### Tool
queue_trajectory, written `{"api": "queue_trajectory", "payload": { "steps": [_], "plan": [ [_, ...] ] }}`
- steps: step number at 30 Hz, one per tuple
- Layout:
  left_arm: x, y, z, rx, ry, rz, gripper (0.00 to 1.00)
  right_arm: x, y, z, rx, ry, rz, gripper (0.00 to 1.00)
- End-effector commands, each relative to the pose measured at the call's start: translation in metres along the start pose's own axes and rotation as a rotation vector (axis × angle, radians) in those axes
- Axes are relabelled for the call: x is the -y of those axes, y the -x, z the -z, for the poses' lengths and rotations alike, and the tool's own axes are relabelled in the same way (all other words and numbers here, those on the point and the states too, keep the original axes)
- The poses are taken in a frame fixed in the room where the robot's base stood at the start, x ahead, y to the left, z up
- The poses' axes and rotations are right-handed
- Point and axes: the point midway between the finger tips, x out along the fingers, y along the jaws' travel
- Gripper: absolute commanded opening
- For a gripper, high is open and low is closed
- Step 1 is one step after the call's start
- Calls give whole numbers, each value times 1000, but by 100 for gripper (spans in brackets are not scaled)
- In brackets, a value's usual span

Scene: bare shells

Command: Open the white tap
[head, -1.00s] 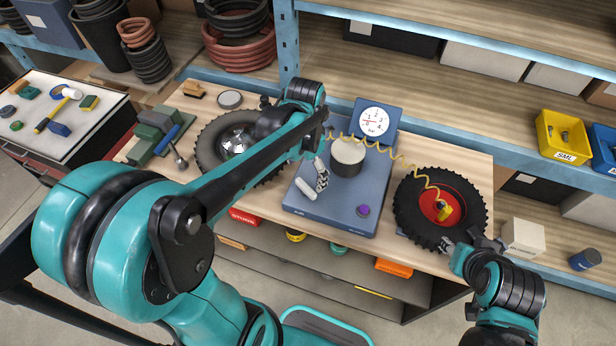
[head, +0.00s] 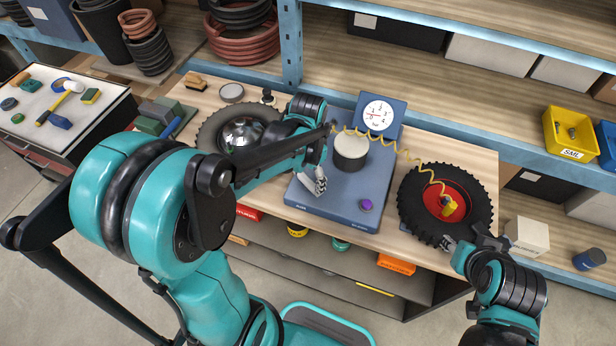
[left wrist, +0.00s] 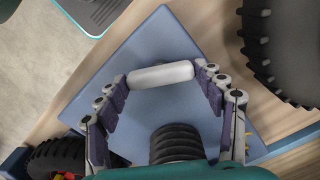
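The white tap (left wrist: 160,75) is a smooth white bar over the blue panel (left wrist: 145,45) in the left wrist view. My left gripper (left wrist: 160,74) has its fingers spread along the bar, one fingertip against each end. In the head view my left gripper (head: 316,184) is low over the left part of the blue panel (head: 340,207) and largely hides the tap. My right gripper (head: 450,243) is at the near edge of the right tyre (head: 412,206). Its fingers are too small to tell whether they are open.
A round gauge (head: 378,114) stands at the panel's back. A pale-topped cylinder (head: 351,146) and purple knob (head: 366,205) are on the panel. A yellow coiled hose (head: 408,155) runs to the right tyre. Another tyre (head: 205,135) lies left, partly behind my arm.

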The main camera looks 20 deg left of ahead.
Motion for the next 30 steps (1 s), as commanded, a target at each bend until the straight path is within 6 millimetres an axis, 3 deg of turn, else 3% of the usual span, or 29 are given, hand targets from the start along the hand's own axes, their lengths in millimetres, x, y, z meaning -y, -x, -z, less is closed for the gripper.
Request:
{"api": "queue_trajectory", "payload": {
  "steps": [10, 30],
  "plan": [
    [0, 0, 0, 0, 66, 0, 40, 0, 0, 0, 0, 0, 0, 38],
    [0, 0, 0, 1, 470, 0, 40, 0, -1, -1, 0, 0, 0, 38]
  ]
}}
